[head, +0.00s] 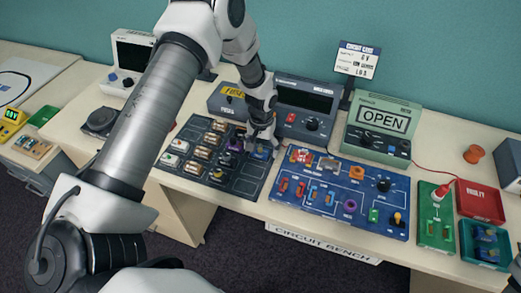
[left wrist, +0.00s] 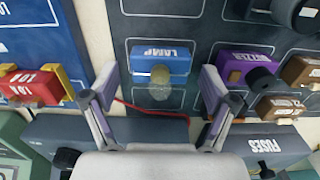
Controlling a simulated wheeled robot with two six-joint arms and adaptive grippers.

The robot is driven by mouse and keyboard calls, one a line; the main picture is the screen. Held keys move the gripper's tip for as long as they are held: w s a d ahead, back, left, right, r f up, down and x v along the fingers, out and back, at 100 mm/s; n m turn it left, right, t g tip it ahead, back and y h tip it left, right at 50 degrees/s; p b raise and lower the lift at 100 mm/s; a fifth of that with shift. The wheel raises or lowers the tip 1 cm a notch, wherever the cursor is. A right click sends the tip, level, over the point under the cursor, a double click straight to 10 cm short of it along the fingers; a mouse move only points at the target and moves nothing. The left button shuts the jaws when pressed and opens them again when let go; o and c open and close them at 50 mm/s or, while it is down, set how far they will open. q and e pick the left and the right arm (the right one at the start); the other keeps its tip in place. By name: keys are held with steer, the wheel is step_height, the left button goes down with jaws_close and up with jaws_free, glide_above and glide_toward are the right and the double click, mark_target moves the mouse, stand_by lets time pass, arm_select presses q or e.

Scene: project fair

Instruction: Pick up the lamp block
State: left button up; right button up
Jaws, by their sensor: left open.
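The lamp block (left wrist: 160,52) is a blue block marked LAMP with a pale rounded bulb on its near side. It sits in an outlined slot of the dark parts board (left wrist: 160,28). My left gripper (left wrist: 159,80) is open, with one finger on each side of the block and visible gaps between. In the head view my left gripper (head: 262,142) reaches down over the board's right end, and a bit of the blue lamp block (head: 260,155) shows just below it. I cannot tell how high the fingertips are above the board.
A purple buzzer block (left wrist: 246,66) sits close beside the right finger in the left wrist view. A grey fuses box (head: 229,100) stands behind the board. A blue circuit board (head: 340,212) lies to the right. A red wire (left wrist: 150,110) lies near the fingers.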

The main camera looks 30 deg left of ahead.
arm_select(q)
steer(key=shift+s+d+r, duration=0.1)
steer(key=shift+s+r, duration=0.05)
steer(key=shift+s, duration=0.05)
steer(key=c, duration=1.2)
steer(key=shift+c, duration=0.2)
